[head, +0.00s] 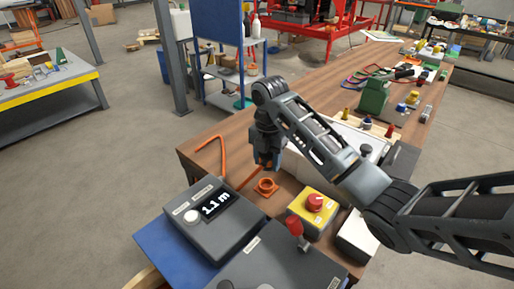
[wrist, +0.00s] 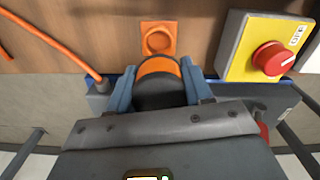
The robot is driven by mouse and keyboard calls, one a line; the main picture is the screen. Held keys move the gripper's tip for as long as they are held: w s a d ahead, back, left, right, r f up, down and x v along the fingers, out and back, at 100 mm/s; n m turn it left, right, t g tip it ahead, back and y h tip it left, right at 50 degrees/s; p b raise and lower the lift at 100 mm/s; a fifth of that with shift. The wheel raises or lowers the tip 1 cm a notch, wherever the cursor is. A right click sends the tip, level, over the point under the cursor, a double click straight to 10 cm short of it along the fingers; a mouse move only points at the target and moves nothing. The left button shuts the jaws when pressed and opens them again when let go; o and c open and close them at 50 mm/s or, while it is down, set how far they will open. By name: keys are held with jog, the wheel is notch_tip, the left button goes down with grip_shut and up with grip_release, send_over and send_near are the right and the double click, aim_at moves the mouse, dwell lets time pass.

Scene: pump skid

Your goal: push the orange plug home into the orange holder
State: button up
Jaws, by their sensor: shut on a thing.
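The orange holder (head: 266,187) is a round socket on a square base on the wooden bench. It also shows at the top of the wrist view (wrist: 157,38), with its round opening visible. My gripper (head: 266,164) is above and just behind the holder in the head view. In the wrist view its two blue-grey fingers (wrist: 160,90) are shut on the plug (wrist: 158,68), a dark body with an orange band. The plug is apart from the holder in the wrist view. Its front end is hidden, and the exact gap is hard to tell.
A yellow box with a red button (head: 314,205) stands right of the holder. A grey display box (head: 213,218) stands at the front left. An orange cable (wrist: 50,42) lies left of the holder. A red-topped lever (head: 295,228) rises at the front.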

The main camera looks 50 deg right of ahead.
jog(key=shift+w, duration=0.15)
notch_tip(320, 180, down, 6)
jog(key=b, duration=0.5)
jog(key=shift+r, duration=0.4)
jog(key=shift+d+p, duration=0.1)
jog(key=shift+p, duration=0.55)
jog(key=shift+f+b, duration=0.55)
jog(key=shift+f, duration=0.65)
dwell(0.9)
jog(key=o, duration=1.2)
jog(key=shift+o, duration=0.3)
